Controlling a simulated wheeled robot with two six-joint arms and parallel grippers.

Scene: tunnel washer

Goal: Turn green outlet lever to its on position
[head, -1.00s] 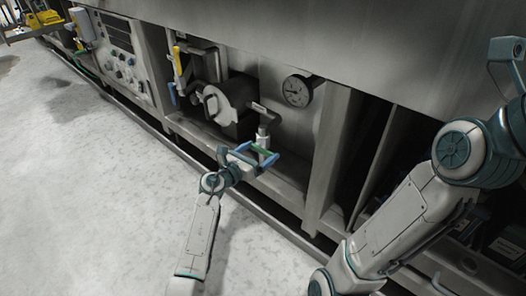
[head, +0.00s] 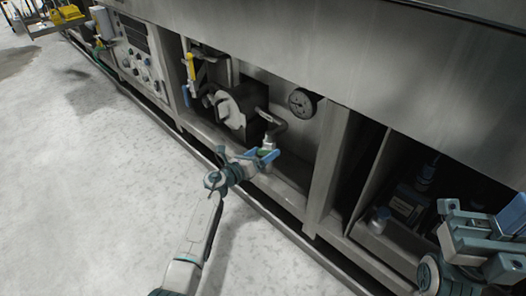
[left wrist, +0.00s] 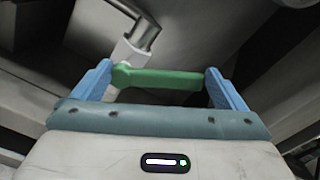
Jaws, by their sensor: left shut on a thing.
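The green outlet lever (left wrist: 160,78) lies crosswise between the two blue fingers of my left gripper (left wrist: 158,72) in the left wrist view. One end joins the pale valve body (left wrist: 128,54) under a metal pipe. My left gripper is shut on the lever, with a finger at each end. In the head view, my left gripper (head: 262,156) is at the valve below the pipe elbow, and it hides most of the green lever (head: 264,151). My right gripper (head: 485,228) is at the lower right, away from the lever; its finger gap is unclear.
A round gauge (head: 302,102) and a pump-like housing (head: 237,105) sit close above the valve. A yellow lever (head: 190,66) is farther left. A metal upright (head: 328,155) stands to the right. The floor (head: 90,180) at left is clear.

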